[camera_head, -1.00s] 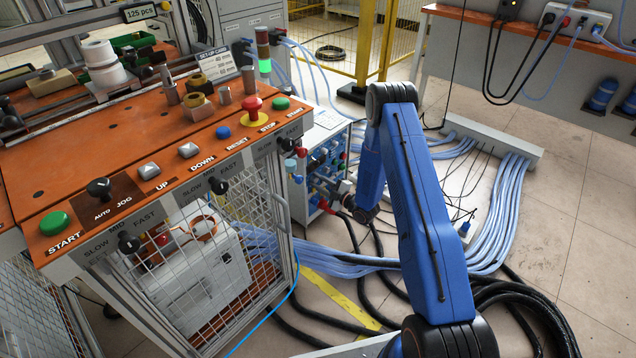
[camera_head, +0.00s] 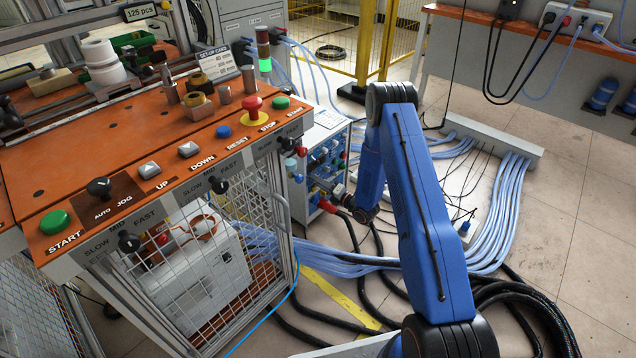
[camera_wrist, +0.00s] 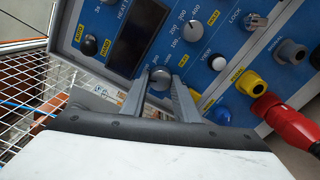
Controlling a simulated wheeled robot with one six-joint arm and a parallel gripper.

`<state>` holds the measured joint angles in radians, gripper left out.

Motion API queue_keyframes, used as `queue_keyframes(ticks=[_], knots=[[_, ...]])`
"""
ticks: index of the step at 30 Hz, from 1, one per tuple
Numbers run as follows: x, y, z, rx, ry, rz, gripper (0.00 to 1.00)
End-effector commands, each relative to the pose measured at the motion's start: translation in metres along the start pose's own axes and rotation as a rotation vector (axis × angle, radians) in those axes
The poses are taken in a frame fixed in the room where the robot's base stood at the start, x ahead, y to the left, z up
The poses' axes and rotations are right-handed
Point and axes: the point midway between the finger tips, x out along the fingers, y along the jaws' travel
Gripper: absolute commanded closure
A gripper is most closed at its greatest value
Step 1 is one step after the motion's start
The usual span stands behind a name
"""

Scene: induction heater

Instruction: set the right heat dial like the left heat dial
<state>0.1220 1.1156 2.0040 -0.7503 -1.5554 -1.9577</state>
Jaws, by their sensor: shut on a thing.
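The heater's blue front panel (camera_wrist: 215,75) fills the upper part of the wrist view, tilted. My gripper (camera_wrist: 160,84) has its two grey fingers shut on a round grey dial (camera_wrist: 158,77) near the panel's lower edge. A second grey dial (camera_wrist: 192,31) stands above and to the right of it, with a printed scale from 100 to 400. I cannot tell which dial is left or right, and their pointers are too small to read. In the head view the heater (camera_head: 327,145) stands beside the orange bench, with my gripper at its front, small and partly hidden by my arm.
A small round knob (camera_wrist: 217,62) and a dark display (camera_wrist: 140,35) are close by. Wire mesh (camera_wrist: 30,100) lies left. Black hoses and blue cables cover the floor.

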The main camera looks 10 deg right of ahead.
Motion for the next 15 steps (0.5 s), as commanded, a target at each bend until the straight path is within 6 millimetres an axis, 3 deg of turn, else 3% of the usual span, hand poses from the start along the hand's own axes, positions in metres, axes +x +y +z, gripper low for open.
queue_keyframes(ticks=[15], knots=[[-0.0015,-0.0025,-0.0021,-0.266,0.003,-0.003,0.95]])
